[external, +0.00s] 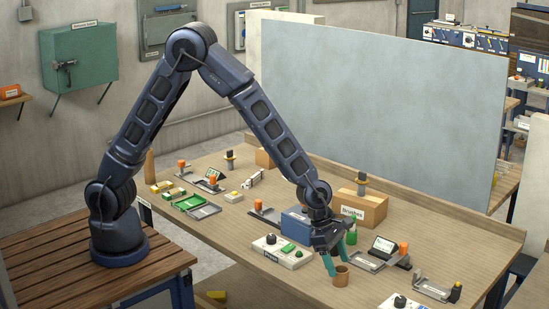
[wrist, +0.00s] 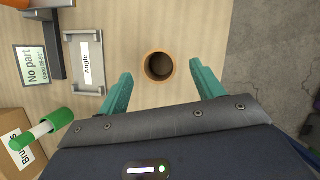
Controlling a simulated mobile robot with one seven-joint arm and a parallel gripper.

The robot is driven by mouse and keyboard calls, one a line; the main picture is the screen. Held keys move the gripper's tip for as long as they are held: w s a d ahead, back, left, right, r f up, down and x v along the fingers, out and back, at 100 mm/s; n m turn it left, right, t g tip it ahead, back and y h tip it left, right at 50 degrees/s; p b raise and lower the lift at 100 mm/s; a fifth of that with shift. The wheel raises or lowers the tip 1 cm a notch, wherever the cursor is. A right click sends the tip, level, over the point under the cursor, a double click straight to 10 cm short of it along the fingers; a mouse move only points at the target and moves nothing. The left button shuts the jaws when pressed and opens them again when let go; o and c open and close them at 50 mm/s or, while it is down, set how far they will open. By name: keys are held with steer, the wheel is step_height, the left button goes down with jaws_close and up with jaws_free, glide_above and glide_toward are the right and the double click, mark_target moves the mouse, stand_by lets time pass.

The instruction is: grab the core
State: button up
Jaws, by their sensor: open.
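The core (external: 341,276) is a short brown hollow cylinder standing upright on the wooden table near its front edge. In the wrist view the core (wrist: 160,67) shows from above as a tan ring with a dark hole. My gripper (external: 336,265) is open, with two teal fingers pointing down at the core. In the wrist view the gripper's fingertips (wrist: 160,76) lie to the left and right of the core, with a gap on both sides. Nothing is held. I cannot tell the exact height of the fingertips over the table.
A tray labelled "Angle" (wrist: 89,62) and a "No part" display (wrist: 36,64) lie left of the core in the wrist view. A control box (external: 282,251) stands left of my gripper.

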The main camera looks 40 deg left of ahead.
mark_target(340, 269)
steer(key=shift+x, duration=2)
steer(key=shift+a, duration=0.1)
steer(key=c, duration=1.1)
steer(key=shift+o, duration=0.2)
steer(key=shift+r, duration=0.1)
